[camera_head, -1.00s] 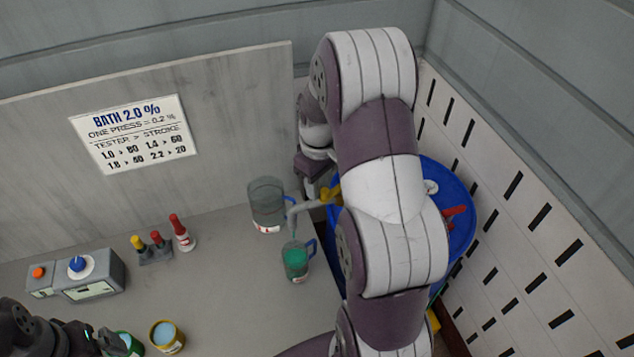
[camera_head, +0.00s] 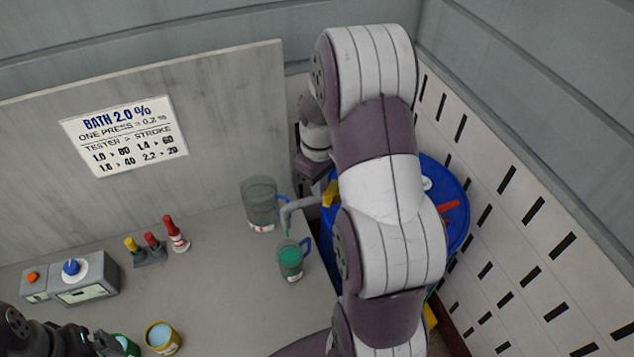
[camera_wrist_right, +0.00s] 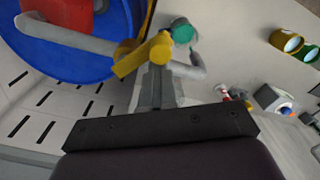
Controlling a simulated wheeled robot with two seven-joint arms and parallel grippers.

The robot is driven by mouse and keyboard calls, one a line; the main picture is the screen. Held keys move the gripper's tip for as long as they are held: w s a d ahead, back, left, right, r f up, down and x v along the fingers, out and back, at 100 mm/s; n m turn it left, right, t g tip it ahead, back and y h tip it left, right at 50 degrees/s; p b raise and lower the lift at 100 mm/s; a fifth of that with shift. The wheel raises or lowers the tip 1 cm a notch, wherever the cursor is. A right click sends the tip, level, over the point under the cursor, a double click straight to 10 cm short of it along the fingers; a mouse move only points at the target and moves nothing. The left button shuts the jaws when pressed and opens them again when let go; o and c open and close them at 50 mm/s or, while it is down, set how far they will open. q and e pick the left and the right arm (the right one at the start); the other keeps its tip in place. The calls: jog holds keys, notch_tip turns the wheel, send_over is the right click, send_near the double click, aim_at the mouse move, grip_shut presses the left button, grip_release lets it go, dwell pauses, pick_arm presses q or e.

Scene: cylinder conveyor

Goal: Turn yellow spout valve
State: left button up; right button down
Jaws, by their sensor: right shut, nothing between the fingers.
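The yellow spout valve (camera_head: 330,194) sits on the grey spout pipe (camera_head: 298,204) at the blue drum, partly hidden by my right arm. In the right wrist view the yellow valve handle (camera_wrist_right: 143,56) lies just beyond the tips of my right gripper (camera_wrist_right: 156,80). The fingers are shut with nothing between them; whether they touch the handle I cannot tell. A clear jug with green liquid (camera_head: 290,262) stands under the spout end. My left gripper (camera_head: 106,343) is at the lower left beside a green can (camera_head: 125,346); its fingers are unclear.
The blue drum (camera_head: 458,190) with a red handle (camera_head: 449,208) stands behind my right arm. A clear container (camera_head: 260,206) is near the spout. A grey tester box (camera_head: 85,278), several bottles (camera_head: 175,234) and a yellow can (camera_head: 163,337) stand on the grey table (camera_head: 225,290).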

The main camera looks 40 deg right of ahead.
pick_arm(q)
jog(key=shift+w+a, duration=0.1)
pick_arm(e)
jog(key=shift+s+d, duration=0.1)
jog(key=shift+s, duration=0.05)
jog(key=shift+s+d, duration=0.2)
jog(key=shift+s, duration=0.1)
jog(key=shift+d, duration=0.1)
pick_arm(q)
jog(key=shift+r, duration=0.1)
pick_arm(e)
jog(key=c, duration=1.8)
grip_release()
jog(key=shift+s+d, duration=0.15)
jog(key=shift+d, duration=0.15)
jog(key=o, duration=0.7)
jog(key=shift+a+r, duration=0.2)
jog(key=shift+a, duration=0.1)
pick_arm(q)
jog(key=shift+a, duration=0.2)
pick_arm(e)
jog(key=shift+d, duration=0.3)
jog(key=shift+c, duration=1.2)
